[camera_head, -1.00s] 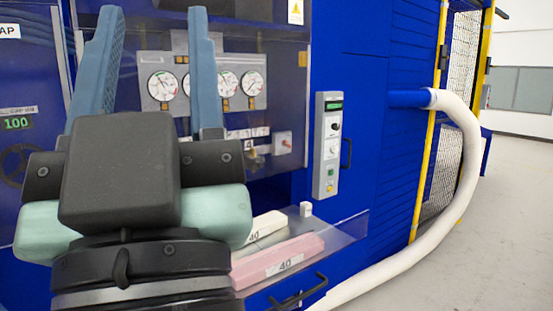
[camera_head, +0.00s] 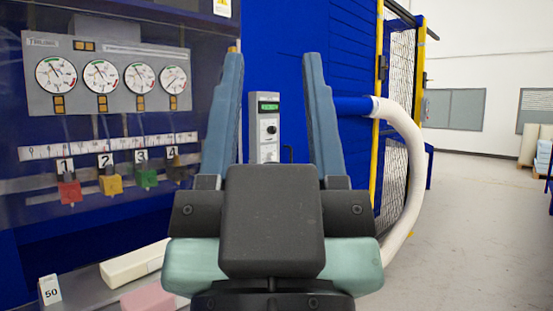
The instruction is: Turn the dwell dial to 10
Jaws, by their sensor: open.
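A narrow grey control panel (camera_head: 264,122) is mounted upright on the blue machine, with a green-lit display (camera_head: 268,106) at its top. Black dials sit below the display; the upper one (camera_head: 271,129) is clear to see. I cannot read the dial settings or tell which is the dwell dial. My gripper (camera_head: 275,75) is open and empty, its two blue fingers pointing up on either side of the panel in the picture. It is nearer to me than the panel and appears apart from it. The panel's lower part is hidden behind my gripper.
A gauge board (camera_head: 110,78) with several round gauges is at the left, above coloured numbered blocks (camera_head: 110,185). A cream foam block (camera_head: 135,262) and a pink one (camera_head: 150,298) lie lower left. A white hose (camera_head: 410,135) curves at the right beside yellow-framed mesh. Floor is clear at far right.

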